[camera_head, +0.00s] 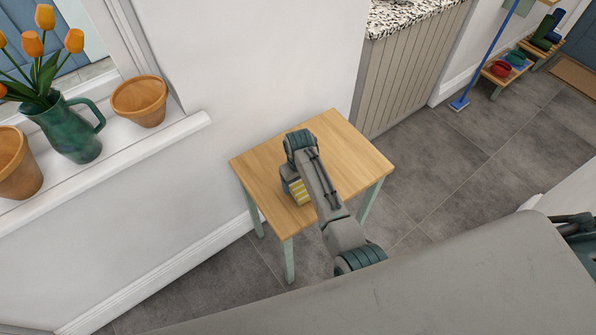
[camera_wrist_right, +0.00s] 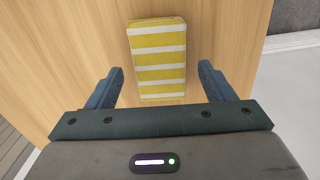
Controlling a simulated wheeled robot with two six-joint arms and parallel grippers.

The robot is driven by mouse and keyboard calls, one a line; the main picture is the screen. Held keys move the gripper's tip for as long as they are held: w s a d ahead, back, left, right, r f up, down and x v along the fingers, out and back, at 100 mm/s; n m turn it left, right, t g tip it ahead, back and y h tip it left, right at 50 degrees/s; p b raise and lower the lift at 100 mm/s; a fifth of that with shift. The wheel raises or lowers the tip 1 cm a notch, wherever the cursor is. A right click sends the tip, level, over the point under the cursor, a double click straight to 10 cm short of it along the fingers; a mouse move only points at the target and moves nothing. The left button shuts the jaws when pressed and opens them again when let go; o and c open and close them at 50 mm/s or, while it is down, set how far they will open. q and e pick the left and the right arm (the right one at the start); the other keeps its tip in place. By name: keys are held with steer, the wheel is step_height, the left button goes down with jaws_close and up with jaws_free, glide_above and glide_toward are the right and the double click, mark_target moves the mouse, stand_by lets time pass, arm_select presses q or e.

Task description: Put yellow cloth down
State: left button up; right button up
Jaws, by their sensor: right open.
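The yellow cloth with white stripes (camera_wrist_right: 158,58) lies folded flat on the wooden table top in the right wrist view. In the head view a part of the cloth (camera_head: 299,191) shows beside my right gripper, which covers the rest. My right gripper (camera_wrist_right: 160,82) is open. Its two blue fingers stand apart on either side of the cloth's near end, with gaps between the fingers and the cloth. The small table (camera_head: 355,155) has a light wood top and pale green legs. My left gripper is not in view.
A white windowsill (camera_head: 150,140) at the left holds a green jug of orange tulips (camera_head: 70,130) and terracotta pots (camera_head: 141,99). A panelled counter (camera_head: 405,80) stands behind the table.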

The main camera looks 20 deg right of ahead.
mark_target(298, 186)
steer(key=r, duration=0.2)
steer(key=r+b, duration=0.1)
steer(key=r, duration=0.3)
steer(key=shift+w+a+r, duration=0.15)
steer(key=shift+a+r, duration=0.05)
steer(key=shift+a, duration=0.05)
steer(key=shift+r, duration=0.75)
steer(key=shift+d, duration=0.1)
